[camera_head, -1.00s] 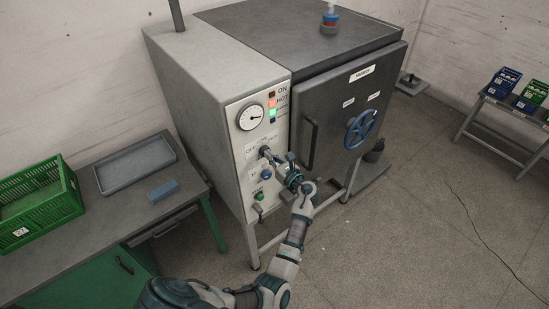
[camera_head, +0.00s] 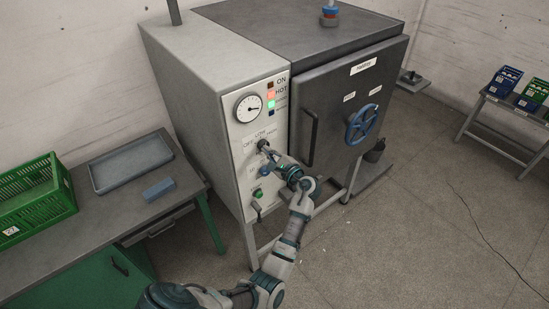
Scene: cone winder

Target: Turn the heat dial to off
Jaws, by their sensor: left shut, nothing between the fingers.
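The heat dial (camera_head: 262,144) is a small dark knob on the light grey control panel (camera_head: 247,185) of the oven cabinet. Labels reading OFF, LOW and what looks like HIGH are set around it, with OFF on its left. My left gripper (camera_head: 269,151) is shut and empty, with its tips at the dial's lower right. I cannot tell whether they touch it. The gripper partly covers the dial, and its pointing direction is too small to read. My right gripper is not in view.
A round gauge (camera_head: 248,108) and lit red and green lamps (camera_head: 271,99) sit above the dial. A green button (camera_head: 257,193) is below. The dark oven door (camera_head: 335,110) with a blue handwheel (camera_head: 362,125) is to the right. A workbench (camera_head: 100,235) stands left.

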